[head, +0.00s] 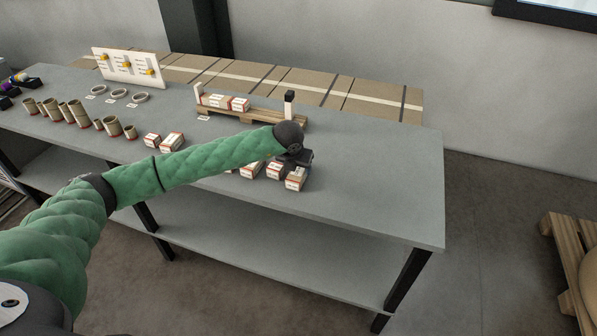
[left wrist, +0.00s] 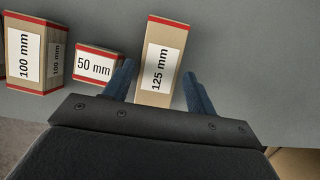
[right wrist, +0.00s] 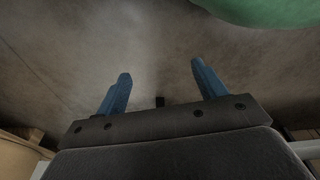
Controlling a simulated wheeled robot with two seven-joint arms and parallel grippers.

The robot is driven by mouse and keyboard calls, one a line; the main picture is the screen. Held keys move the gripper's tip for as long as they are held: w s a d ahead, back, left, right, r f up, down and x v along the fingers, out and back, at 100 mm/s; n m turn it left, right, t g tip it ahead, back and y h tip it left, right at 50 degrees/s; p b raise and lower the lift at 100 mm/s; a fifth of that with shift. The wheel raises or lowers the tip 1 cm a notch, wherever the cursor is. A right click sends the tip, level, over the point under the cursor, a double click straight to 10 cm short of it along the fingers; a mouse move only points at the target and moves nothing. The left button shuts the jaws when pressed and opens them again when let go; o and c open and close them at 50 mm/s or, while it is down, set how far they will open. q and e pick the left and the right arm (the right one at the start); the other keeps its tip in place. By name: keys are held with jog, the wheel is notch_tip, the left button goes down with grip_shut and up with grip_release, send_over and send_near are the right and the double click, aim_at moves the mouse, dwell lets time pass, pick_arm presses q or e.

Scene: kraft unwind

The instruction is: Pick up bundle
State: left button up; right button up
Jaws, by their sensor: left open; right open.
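A tan bundle with red end bands and a white "125 mm" label (left wrist: 160,62) stands between the two blue fingers of my open left gripper (left wrist: 158,76) in the left wrist view. It appears to be the rightmost front bundle in the head view (head: 295,180). My left gripper also shows there (head: 299,160), partly hiding the front row. I cannot tell whether the fingers touch the bundle. My right gripper (right wrist: 161,75) is open and empty, above bare floor.
Left of the 125 mm bundle stand a "50 mm" bundle (left wrist: 95,67), close to one finger, and a "100 mm" bundle (left wrist: 28,55). A wooden pallet-like rack (head: 260,117) with bundles is behind. Brown tubes (head: 75,110) stand left. The grey table (head: 390,190) is clear at right.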

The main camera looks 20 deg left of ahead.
aim_at(298, 170)
pick_arm(q)
jog(key=shift+p+x, duration=0.65)
jog(key=shift+x, duration=0.3)
jog(key=shift+w+f, duration=0.3)
jog(key=shift+f, duration=0.2)
pick_arm(e)
jog(key=shift+s+d+f, duration=0.45)
jog(key=shift+s+f, duration=0.15)
jog(key=shift+f, duration=0.1)
jog(key=shift+s+d+f, duration=0.4)
jog(key=shift+s+f, duration=0.2)
jog(key=shift+f, duration=0.1)
pick_arm(q)
jog(key=c, duration=1.1)
pick_arm(e)
jog(key=shift+w+d, duration=0.1)
jog(key=shift+d, duration=0.05)
pick_arm(q)
jog(key=shift+r, duration=0.2)
pick_arm(e)
jog(key=shift+f, duration=0.1)
